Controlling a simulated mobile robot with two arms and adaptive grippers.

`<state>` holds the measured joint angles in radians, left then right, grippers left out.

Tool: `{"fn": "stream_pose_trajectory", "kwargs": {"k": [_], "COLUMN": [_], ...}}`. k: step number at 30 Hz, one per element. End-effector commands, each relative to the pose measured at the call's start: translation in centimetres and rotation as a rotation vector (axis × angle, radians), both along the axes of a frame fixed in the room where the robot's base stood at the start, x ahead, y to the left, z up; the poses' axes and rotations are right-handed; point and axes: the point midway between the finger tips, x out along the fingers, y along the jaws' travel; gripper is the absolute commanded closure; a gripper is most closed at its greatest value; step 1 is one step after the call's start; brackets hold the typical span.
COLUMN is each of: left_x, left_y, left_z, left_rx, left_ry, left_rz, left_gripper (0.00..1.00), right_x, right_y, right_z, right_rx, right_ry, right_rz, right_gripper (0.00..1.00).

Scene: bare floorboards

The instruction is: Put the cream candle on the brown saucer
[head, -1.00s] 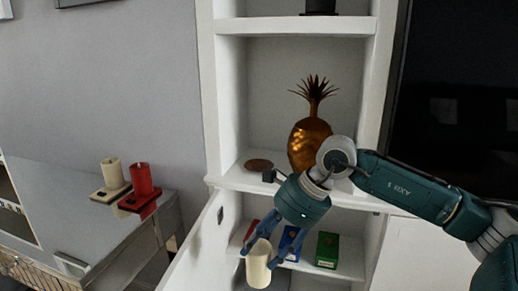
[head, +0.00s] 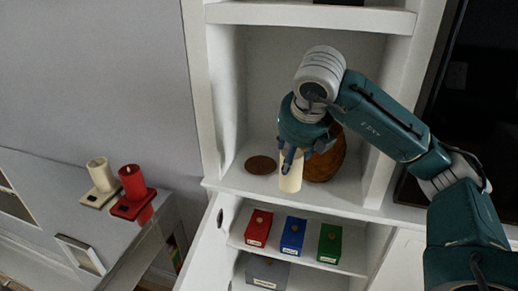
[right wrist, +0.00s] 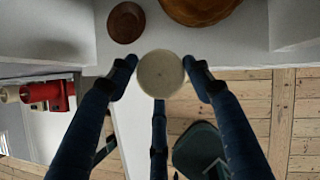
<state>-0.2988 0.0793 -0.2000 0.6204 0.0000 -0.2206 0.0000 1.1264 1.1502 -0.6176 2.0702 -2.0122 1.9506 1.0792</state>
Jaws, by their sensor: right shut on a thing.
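My right gripper (head: 296,160) is shut on the cream candle (head: 291,180) and holds it upright at the front of the white shelf, to the right of the brown saucer. In the right wrist view the candle's round top (right wrist: 160,74) sits between the fingers. The brown saucer (head: 260,165) lies flat and empty on that shelf; it also shows in the right wrist view (right wrist: 126,22), apart from the candle. I cannot tell whether the candle's base touches the shelf. My left gripper is not in view.
Red (head: 258,228), blue (head: 293,235) and green (head: 331,243) boxes sit on the shelf below.

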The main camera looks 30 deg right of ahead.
Motion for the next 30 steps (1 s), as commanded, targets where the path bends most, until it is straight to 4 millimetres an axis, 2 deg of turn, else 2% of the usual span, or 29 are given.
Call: {"fn": "stream_pose_trajectory", "kwargs": {"k": [5,15,21,24,27,30], "left_x": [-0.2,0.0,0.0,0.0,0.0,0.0], "left_y": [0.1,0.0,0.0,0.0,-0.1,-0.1], "left_z": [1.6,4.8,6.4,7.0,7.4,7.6], "left_rx": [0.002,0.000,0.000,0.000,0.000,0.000], "left_ry": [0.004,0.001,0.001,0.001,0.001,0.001], "left_rz": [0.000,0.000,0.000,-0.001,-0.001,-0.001], "left_gripper": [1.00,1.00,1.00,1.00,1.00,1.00], "right_x": [3.7,12.8,17.4,19.1,18.8,18.9], "right_y": [-0.5,-2.1,-2.9,-3.2,-3.4,-3.4], "right_z": [0.6,0.5,0.4,0.3,-1.8,-2.7], "right_rx": [0.005,0.005,0.004,0.002,-0.002,-0.001], "right_ry": [-0.002,0.000,-0.002,-0.001,0.003,-0.001], "right_rz": [-0.002,-0.001,0.001,0.001,0.003,0.003], "right_gripper": [1.00,1.00,1.00,1.00,1.00,1.00]}}
